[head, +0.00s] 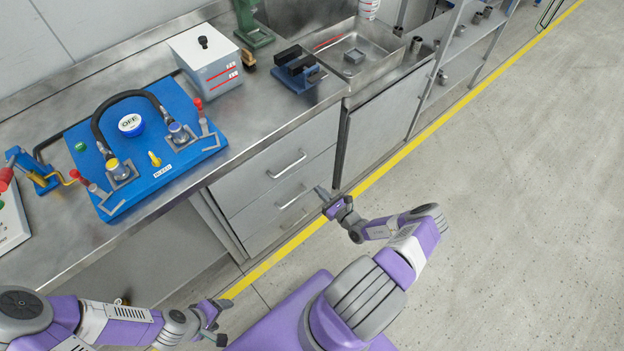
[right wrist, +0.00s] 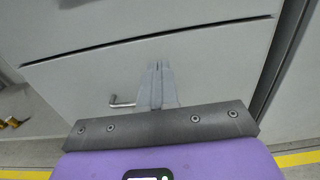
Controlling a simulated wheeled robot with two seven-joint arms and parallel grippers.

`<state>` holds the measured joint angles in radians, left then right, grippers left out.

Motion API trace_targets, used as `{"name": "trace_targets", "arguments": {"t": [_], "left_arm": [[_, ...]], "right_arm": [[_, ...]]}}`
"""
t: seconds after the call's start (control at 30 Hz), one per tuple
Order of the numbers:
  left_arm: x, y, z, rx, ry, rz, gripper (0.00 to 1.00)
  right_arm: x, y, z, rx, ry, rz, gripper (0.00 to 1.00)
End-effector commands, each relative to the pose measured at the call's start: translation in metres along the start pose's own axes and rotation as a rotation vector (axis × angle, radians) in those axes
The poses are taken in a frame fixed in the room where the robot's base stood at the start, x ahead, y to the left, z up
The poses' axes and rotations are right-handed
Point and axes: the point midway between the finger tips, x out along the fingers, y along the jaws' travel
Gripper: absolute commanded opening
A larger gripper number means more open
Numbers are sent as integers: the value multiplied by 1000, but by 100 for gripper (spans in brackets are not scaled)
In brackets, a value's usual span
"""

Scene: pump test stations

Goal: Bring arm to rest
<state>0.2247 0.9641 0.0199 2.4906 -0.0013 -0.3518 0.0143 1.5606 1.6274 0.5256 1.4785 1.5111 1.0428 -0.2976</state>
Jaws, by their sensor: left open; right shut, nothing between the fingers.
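My right arm is bent at the right of the head view, over the floor in front of the cabinet. Its gripper (head: 321,191) is shut and empty, in front of the grey drawers (head: 272,177). In the right wrist view its two fingers (right wrist: 158,68) are together, pointing at a drawer front with a handle (right wrist: 121,102) beside them. I cannot tell the exact gap to the drawer. My left arm comes in low at the left, below the bench edge. Its gripper (head: 224,322) is open and empty above the floor.
A shelf rack stands further back. The floor (head: 500,200) at right is clear.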

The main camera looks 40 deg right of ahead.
Motion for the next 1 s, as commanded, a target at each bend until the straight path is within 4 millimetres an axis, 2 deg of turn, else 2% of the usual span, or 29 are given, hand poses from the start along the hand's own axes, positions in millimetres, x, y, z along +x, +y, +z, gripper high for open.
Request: {"name": "trace_targets", "arguments": {"t": [0.1, 0.3, 0.57, 0.67, 0.77, 0.83, 0.93, 1.0], "left_arm": [[-6, 2, 0, 0, 0, 0, 70], [-8, 3, 0, 0, 0, 0, 70], [-8, 3, 1, 0, -1, 0, 70], [-8, 3, 1, 0, -1, 0, 70], [-8, 3, 0, 0, -1, 0, 70], [-8, 3, 0, 0, -1, 0, 70], [-8, 3, 0, 0, 0, 0, 70], [-8, 3, 0, 0, 0, 0, 70]], "right_arm": [[-23, -1, 1, 0, 1, -2, 0], [-42, -1, 0, 0, 0, -1, 0], [-45, 0, -1, 0, 0, 0, 0], [-41, 8, 0, -1, 5, 29, 0], [-29, 39, 3, -6, 28, 145, 0], [-19, 77, 7, -23, 58, 290, 0], [-15, 151, 13, -80, 124, 578, 0], [-26, 204, 16, -156, 177, 809, 0]]}}
